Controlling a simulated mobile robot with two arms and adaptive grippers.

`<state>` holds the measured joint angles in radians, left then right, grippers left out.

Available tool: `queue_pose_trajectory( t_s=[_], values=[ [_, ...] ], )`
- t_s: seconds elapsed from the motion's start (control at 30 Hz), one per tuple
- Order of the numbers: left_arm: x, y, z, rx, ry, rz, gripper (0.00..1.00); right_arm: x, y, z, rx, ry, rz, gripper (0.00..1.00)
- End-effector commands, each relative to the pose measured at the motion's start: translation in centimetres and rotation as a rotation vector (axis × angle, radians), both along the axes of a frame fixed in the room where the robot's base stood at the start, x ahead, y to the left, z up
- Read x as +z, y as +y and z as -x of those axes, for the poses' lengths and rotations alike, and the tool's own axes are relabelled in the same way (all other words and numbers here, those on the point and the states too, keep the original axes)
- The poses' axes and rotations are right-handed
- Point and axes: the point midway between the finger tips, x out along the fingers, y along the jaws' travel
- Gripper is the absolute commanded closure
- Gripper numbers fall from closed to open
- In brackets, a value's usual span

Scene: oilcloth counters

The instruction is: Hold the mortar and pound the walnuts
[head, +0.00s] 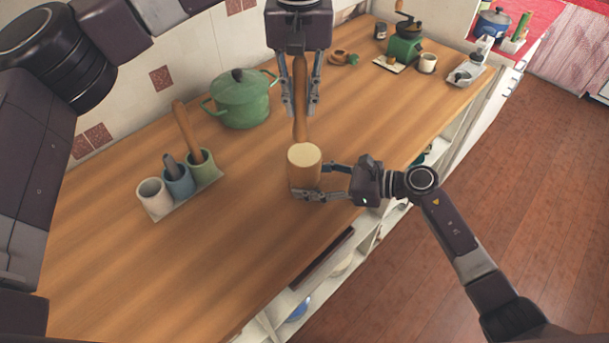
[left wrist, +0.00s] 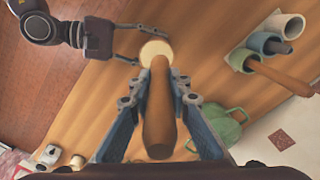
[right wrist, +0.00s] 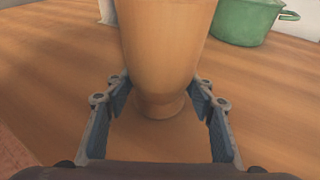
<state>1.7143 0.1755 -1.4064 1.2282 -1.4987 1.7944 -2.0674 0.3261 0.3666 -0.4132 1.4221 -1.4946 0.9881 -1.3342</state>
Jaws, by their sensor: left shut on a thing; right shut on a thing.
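The wooden mortar (head: 304,177) stands on the counter with a pale round top; in the right wrist view the mortar (right wrist: 162,50) narrows to a foot. My right gripper (head: 312,183) is shut on the mortar from the right, its fingers on either side of its lower part. My left gripper (head: 300,112), above and behind the mortar, is shut on the wooden pestle (head: 300,75). The pestle points down and its lower end meets the mortar's far rim in the head view. In the left wrist view the pestle (left wrist: 158,120) overlaps the pale top. I see no walnuts.
A tray with several cups (head: 155,194) and upright tools stands at left. A green pot (head: 240,100) is behind it. A green grinder (head: 404,48), a mug (head: 428,63) and small items stand at the far end. The front-left counter is clear.

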Motion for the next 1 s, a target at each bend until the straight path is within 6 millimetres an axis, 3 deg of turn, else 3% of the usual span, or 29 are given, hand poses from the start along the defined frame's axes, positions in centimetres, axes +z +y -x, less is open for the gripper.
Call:
queue_pose_trajectory(
  t_s=[0.23, 0.27, 0.43, 0.77, 1.0],
  values=[
    [0.0, 0.0, 0.0, 0.000, 0.000, 0.000, 1.00, 0.0, 0.0, 0.0, 0.000, 0.000, -0.001, 0.64],
    [0.0, 0.0, 0.0, 0.000, 0.000, 0.000, 1.00, 0.0, 0.0, 0.0, 0.000, 0.000, -0.001, 0.49],
    [0.0, 0.0, 0.0, 0.000, -0.001, 0.000, 1.00, 0.0, 0.0, 0.0, 0.000, 0.000, -0.001, 0.30],
    [0.0, 0.0, 0.0, 0.000, 0.000, 0.000, 1.00, 0.1, -0.2, 0.0, -0.001, 0.000, 0.000, 0.30],
    [0.0, 0.0, 0.0, 0.000, -0.001, 0.000, 1.00, 1.0, -3.6, 1.0, -0.002, 0.000, 0.005, 0.30]
  ],
)
